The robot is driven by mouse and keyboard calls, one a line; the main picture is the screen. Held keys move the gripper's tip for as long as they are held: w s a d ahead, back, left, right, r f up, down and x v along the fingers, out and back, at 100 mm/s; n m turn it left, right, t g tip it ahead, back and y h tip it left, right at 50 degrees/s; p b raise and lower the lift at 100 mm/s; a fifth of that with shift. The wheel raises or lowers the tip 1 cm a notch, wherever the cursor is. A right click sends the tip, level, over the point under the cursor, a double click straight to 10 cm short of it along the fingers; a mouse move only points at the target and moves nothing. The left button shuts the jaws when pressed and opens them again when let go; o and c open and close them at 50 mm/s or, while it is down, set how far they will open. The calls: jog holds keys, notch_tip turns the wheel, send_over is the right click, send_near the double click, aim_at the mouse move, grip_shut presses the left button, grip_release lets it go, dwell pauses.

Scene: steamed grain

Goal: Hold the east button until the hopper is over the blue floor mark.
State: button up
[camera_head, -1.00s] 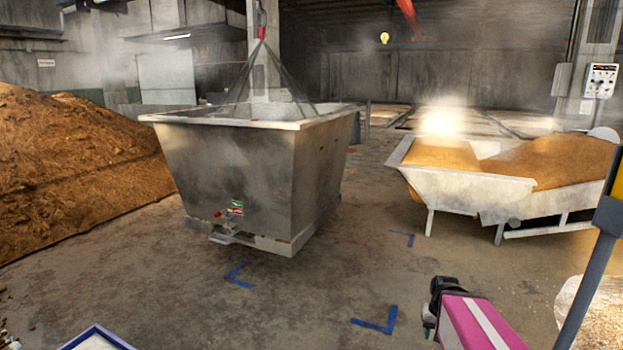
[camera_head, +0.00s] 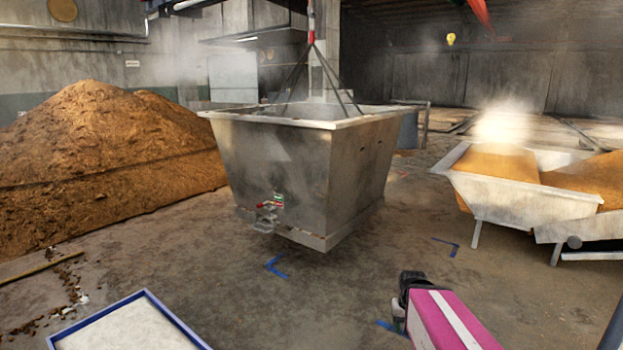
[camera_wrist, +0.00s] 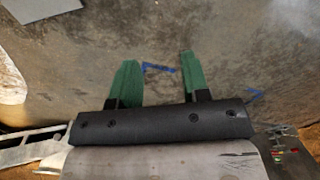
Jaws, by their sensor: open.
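The grey metal hopper (camera_head: 290,175) hangs upright on slings from a crane hook (camera_head: 311,38), centre-left in the head view. Blue floor mark corners show in front of it (camera_head: 277,266) and to its right (camera_head: 447,246); another is partly hidden by my arm. The hopper appears behind and left of the marked area's middle; its exact floor position is unclear. Its latch (camera_wrist: 285,140) shows in the wrist view. My gripper (camera_wrist: 157,75) is open and empty, its green fingers over the floor with a blue corner between them in the picture. The east button is not in view.
A brown pile (camera_head: 100,150) fills the left side. A white trough of golden grain (camera_head: 520,196) stands at the right. A blue-rimmed tray (camera_head: 165,312) is at the lower left. Steam haze hangs at the back. The floor around the marks is clear.

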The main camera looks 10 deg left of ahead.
grip_shut()
dwell(1.8)
